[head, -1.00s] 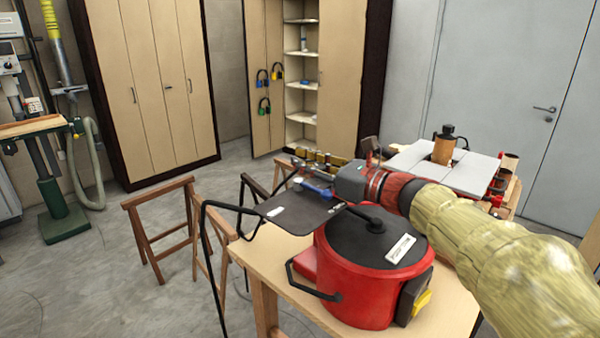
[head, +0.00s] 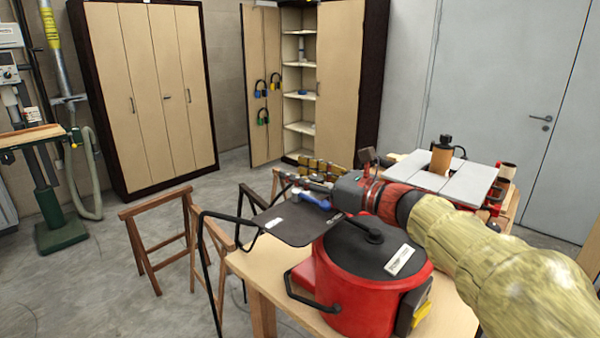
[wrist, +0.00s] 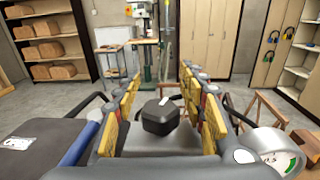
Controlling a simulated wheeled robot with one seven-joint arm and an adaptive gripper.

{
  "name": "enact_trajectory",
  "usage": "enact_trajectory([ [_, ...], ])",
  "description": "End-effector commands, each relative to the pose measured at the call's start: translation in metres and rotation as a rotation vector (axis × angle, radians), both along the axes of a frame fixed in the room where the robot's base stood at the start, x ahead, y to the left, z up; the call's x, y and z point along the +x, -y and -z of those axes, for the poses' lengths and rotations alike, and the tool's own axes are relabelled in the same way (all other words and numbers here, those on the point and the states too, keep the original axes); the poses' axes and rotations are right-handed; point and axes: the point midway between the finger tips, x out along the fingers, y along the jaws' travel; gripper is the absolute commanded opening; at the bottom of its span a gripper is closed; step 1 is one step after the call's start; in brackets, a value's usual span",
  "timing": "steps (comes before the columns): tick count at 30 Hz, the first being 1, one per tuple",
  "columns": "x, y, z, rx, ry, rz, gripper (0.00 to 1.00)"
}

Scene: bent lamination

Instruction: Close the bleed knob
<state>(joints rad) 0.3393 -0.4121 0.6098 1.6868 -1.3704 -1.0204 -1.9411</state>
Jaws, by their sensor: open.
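A dark faceted knob (wrist: 159,116) with a light mark on its top shows in the wrist view; I take it for the bleed knob. It stands over a grey surface (wrist: 160,140), between the two yellow-padded fingers of my gripper (wrist: 160,92). The gripper is open, with a visible gap on both sides of the knob. In the head view my gripper (head: 308,172) reaches out over the dark plate (head: 288,225), just behind the red pot. The knob cannot be made out in the head view. A round gauge (wrist: 272,156) shows at the wrist view's lower right.
The red pot (head: 345,290) with a black lid stands on a wooden table (head: 262,270), close below my arm. A blue handle (head: 312,200) is close to my gripper. Wooden trestles (head: 150,228) stand on the floor at left. Cabinets (head: 145,95) line the back wall.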

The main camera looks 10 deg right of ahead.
Motion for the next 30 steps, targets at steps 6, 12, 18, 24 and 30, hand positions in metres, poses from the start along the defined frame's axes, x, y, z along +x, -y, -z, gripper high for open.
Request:
enact_trajectory([
  [6, -0.009, 0.008, -0.001, -0.001, 0.002, 0.002, 0.41],
  [12, -0.038, 0.031, -0.001, -0.001, 0.002, 0.005, 0.41],
  [18, -0.069, 0.054, 0.000, -0.001, 0.001, 0.005, 0.41],
  [24, -0.088, 0.068, 0.000, -0.001, 0.001, 0.003, 0.41],
  [30, -0.095, 0.073, 0.000, 0.000, 0.000, 0.000, 0.41],
])
